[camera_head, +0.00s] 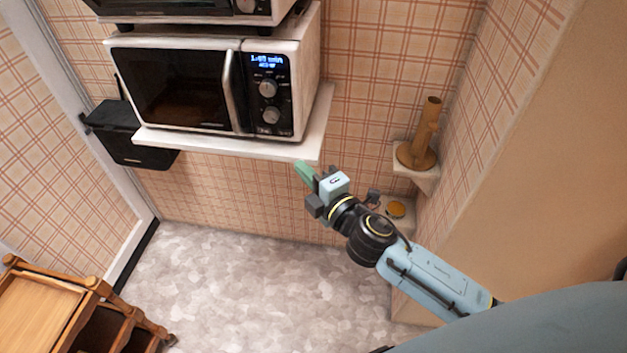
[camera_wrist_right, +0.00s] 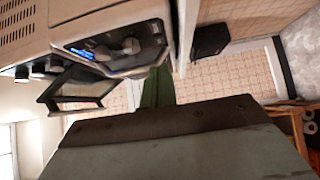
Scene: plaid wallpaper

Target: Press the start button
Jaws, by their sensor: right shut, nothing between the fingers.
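The white microwave (camera_head: 120,55) stands on a wall shelf with its door shut and a silver handle. Its dark control panel (camera_head: 284,95) has a lit blue display and two round knobs; small markings sit at the panel's bottom, too small to read, so I cannot tell the start button apart. The panel also shows in the right wrist view (camera_wrist_right: 105,50), tilted. My right gripper (camera_head: 301,168) is shut and empty, its green fingers below and right of the panel, around the shelf's front corner and apart from the panel. The fingers also show in the right wrist view (camera_wrist_right: 158,88). My left gripper is out of view.
The white shelf (camera_head: 230,146) juts out under the microwave. Another appliance (camera_head: 190,10) sits above it. A black box (camera_head: 128,135) hangs at left. A wooden object (camera_head: 420,145) stands on a small ledge at right. A wooden cart (camera_head: 40,305) is at lower left. Floor between is clear.

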